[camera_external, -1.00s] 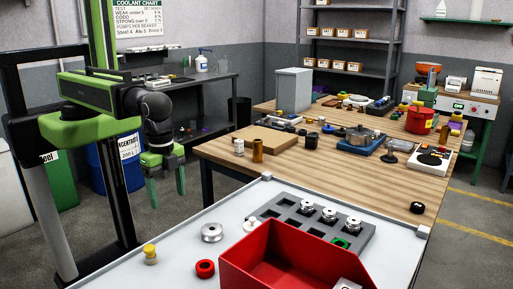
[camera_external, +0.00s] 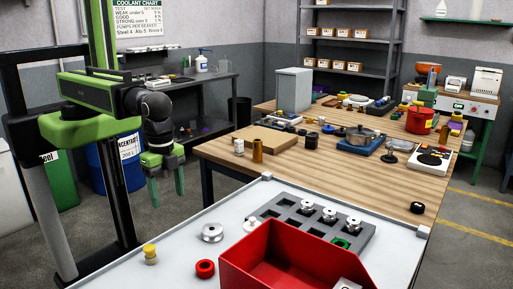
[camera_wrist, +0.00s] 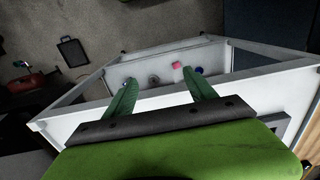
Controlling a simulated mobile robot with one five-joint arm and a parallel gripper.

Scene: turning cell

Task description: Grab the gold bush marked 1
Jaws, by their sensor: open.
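A small piece with a gold-yellow top (camera_external: 150,255) stands at the left of the white tabletop in the external view. A taller gold-brown cylinder (camera_external: 257,151) stands upright at the wooden table's near left edge. No number is readable on either, so I cannot tell which is marked 1. My gripper (camera_external: 168,190) hangs fingers down, open and empty, left of the white tabletop and apart from both pieces. In the wrist view its two green fingers (camera_wrist: 160,78) are spread, with small parts visible beyond them.
A red bin (camera_external: 300,262) stands at the front of the white tabletop (camera_external: 180,270). Behind it is a grey slotted tray (camera_external: 292,206) holding several silver parts. A red ring (camera_external: 205,268) and a silver spool (camera_external: 212,232) lie left of the bin. Cluttered wooden table (camera_external: 225,158) behind.

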